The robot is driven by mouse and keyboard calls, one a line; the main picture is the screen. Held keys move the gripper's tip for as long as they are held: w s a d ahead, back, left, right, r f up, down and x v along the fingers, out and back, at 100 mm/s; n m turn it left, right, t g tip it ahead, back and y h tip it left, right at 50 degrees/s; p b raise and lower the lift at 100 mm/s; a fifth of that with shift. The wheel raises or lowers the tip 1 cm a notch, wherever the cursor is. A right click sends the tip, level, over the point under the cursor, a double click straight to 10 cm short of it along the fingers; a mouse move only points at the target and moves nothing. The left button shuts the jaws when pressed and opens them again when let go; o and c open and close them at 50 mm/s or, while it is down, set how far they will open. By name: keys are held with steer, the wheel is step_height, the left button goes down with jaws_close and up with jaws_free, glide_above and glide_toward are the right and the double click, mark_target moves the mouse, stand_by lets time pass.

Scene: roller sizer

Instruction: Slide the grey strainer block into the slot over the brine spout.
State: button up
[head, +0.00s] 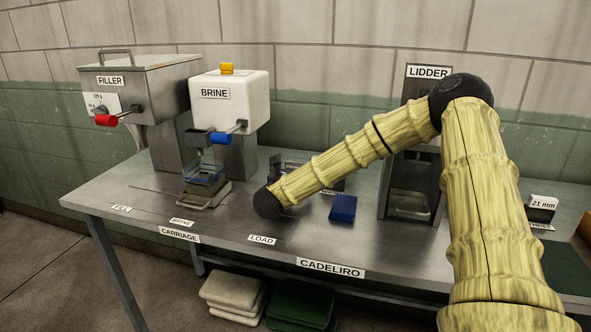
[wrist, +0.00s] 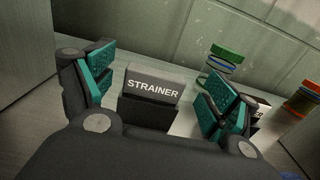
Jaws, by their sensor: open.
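The grey strainer block (wrist: 152,85), labelled STRAINER, stands upright between my fingers in the wrist view, with a darker part (wrist: 145,112) below its label. My gripper (wrist: 158,88) is open, one teal-padded finger on each side of the block, with gaps visible. In the head view my arm hides most of this area, and I cannot make out the block there. The white brine unit (head: 230,100) stands at back left with a blue-handled lever (head: 221,138). A dark bracket (head: 197,138) sits at its spout; the slot itself is too small to make out.
A clear container (head: 205,178) sits on the metal carriage (head: 207,196) under the brine unit. The filler (head: 140,90) is left of it; the lidder (head: 413,165) is to the right. A blue block (head: 343,208) lies on the table. Green-topped (wrist: 224,58) and orange-topped (wrist: 303,98) items stand beyond my right finger.

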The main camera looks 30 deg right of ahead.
mark_target(296, 162)
steer(key=shift+x, duration=1.1)
steer(key=shift+w+d+f, duration=0.1)
steer(key=shift+w+d, duration=0.05)
steer(key=shift+w, duration=0.05)
steer(key=c, duration=1.2)
steer(key=shift+o, duration=0.2)
step_height(296, 162, up, 10)
steer(key=shift+b, duration=0.45)
